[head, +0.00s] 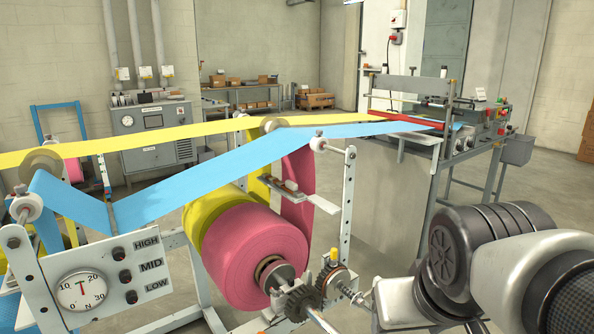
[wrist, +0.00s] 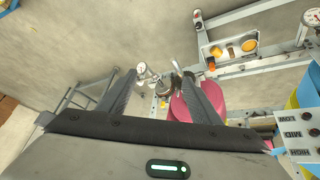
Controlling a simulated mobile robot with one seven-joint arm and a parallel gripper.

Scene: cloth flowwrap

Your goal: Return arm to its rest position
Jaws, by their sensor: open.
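My gripper (wrist: 160,78) is open, its two dark fingers spread apart in the wrist view. Nothing is held between them; a round metal part and the concrete floor show beyond the gap. My arm fills the lower right of the head view, beside the wrapping machine, with dark round joints and a pale link. The pink roll (head: 252,255) sits on its spindle left of my arm, and part of it (wrist: 210,92) shows behind the right finger in the wrist view. I cannot tell how far the fingers are from the machine.
A meshed gear pair (head: 318,290) and a white upright post (head: 346,205) stand close to my arm. A dial panel (head: 85,290) is at lower left. Blue film (head: 230,155) and yellow film (head: 180,132) run to the sealing unit (head: 440,105). Open floor (wrist: 80,45) shows in the wrist view.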

